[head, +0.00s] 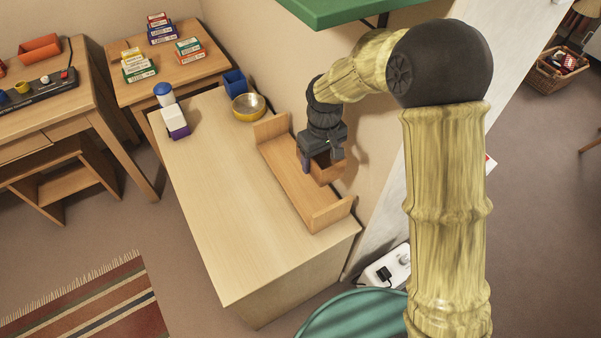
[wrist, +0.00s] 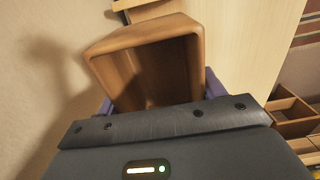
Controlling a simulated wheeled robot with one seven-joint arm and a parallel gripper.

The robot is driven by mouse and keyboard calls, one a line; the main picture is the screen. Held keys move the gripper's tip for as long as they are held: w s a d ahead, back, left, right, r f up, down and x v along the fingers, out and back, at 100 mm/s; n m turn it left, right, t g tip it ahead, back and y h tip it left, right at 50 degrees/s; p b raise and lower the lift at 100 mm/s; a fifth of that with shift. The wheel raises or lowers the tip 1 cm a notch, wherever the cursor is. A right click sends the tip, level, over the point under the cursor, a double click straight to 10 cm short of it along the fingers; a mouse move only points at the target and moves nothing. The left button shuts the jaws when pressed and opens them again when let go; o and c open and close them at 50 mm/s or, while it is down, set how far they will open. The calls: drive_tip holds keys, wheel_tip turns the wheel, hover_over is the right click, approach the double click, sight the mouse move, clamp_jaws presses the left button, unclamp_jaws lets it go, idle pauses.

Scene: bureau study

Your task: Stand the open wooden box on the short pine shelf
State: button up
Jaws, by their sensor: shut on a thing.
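The open wooden box (head: 327,172) is small and brown and hangs in my gripper (head: 318,162). In the wrist view the box (wrist: 97,67) is tilted, with its hollow inside facing the camera, between the purple fingers. My gripper is shut on it. The short pine shelf (head: 282,170) is a low board with an upright end at each side, lying on the pale cabinet along the wall. The box is over the wall side of the shelf, nearer its front end. I cannot tell whether it touches the board. The shelf's middle looks bare.
The pale cabinet top (head: 220,190) is clear in front of the shelf. A yellow bowl (head: 248,106), a blue container (head: 234,82) and a blue-lidded jar (head: 164,93) stand toward the back. A green board (head: 340,8) juts from the wall above.

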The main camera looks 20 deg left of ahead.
drive_tip(key=shift+s+a, duration=0.1)
drive_tip(key=shift+s, duration=0.15)
drive_tip(key=b, duration=0.1)
hover_over(316, 202)
wheel_tip(316, 202, down, 14)
drive_tip(key=shift+f, duration=0.1)
drive_tip(key=shift+f, duration=1.85)
drive_tip(key=shift+f, duration=0.1)
drive_tip(key=o, duration=1.1)
wheel_tip(316, 202, up, 12)
drive_tip(key=shift+r, duration=0.1)
